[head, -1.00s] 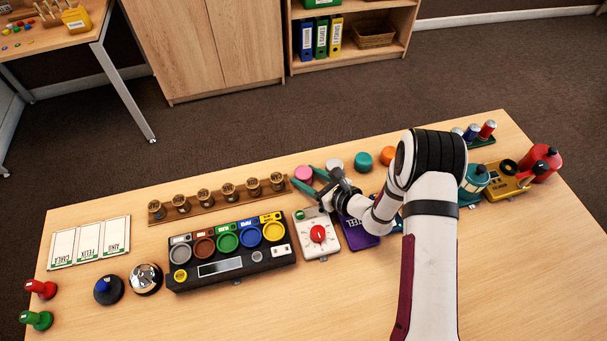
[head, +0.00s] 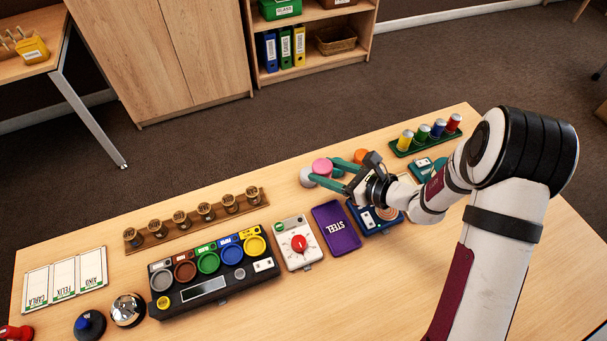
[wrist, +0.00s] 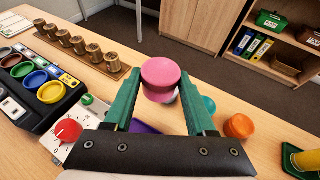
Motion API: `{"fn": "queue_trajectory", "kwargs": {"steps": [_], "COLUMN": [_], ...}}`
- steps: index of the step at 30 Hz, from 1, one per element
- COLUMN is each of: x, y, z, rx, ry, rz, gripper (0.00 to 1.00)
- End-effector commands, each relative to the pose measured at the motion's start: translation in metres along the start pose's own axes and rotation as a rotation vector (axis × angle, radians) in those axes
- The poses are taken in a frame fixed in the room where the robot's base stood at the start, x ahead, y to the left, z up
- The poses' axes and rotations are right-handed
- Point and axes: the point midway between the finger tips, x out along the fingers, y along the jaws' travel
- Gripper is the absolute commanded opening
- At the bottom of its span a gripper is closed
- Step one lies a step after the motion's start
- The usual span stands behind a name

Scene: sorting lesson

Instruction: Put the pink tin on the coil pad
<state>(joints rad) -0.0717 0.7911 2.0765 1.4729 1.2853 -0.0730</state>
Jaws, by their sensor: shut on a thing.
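The pink tin (head: 322,166) is held between the two green fingertips of my gripper (head: 321,171). In the wrist view the pink tin (wrist: 160,72) sits between the fingertips, above the table. My gripper is shut on it. The coil pad seems to be the blue unit with a ringed round plate (head: 386,214), just right of the purple STEEL pad. My wrist and gripper hide part of it. The tin is to the left of and behind this pad, apart from it.
A white tin (head: 307,177) and an orange tin (head: 361,156) stand near the held tin; a teal tin (wrist: 208,104) shows in the wrist view. The purple STEEL pad (head: 336,227) and red-dial unit (head: 297,244) lie left of the blue unit. A can rack (head: 425,137) stands behind right.

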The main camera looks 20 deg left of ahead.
Motion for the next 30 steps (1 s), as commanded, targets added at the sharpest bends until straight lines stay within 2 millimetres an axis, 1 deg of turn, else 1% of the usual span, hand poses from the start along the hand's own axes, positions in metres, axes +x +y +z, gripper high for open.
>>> {"fn": "queue_trajectory", "kwargs": {"steps": [1,5,8,11,14,15,17,18,20,21,24,27,29,30], "x": [-0.006,-0.012,-0.022,-0.048,-0.09,-0.109,-0.14,-0.161,-0.191,-0.209,-0.243,-0.258,-0.253,-0.243], "y": [-0.003,-0.005,-0.012,-0.029,-0.047,-0.054,-0.06,-0.063,-0.065,-0.064,-0.06,-0.057,-0.056,-0.056], "z": [0.001,0.002,0.001,-0.003,-0.012,-0.017,-0.026,-0.033,-0.043,-0.05,-0.062,-0.069,-0.071,-0.073], "rx": [0.001,0.001,0.001,0.0,0.001,0.002,0.002,0.003,0.003,0.003,0.004,0.003,0.004,0.004], "ry": [-0.001,0.0,-0.001,0.0,0.0,0.0,0.001,0.001,0.0,0.001,0.0,0.0,-0.001,-0.002], "rz": [-0.003,0.0,-0.003,-0.006,-0.007,-0.008,-0.007,-0.007,-0.007,-0.008,-0.008,-0.007,-0.003,0.0], "gripper": [0.0,0.0,0.0,0.0,0.0,0.0,0.0,0.0,0.0,0.0,0.0,0.0,0.0,0.0]}}
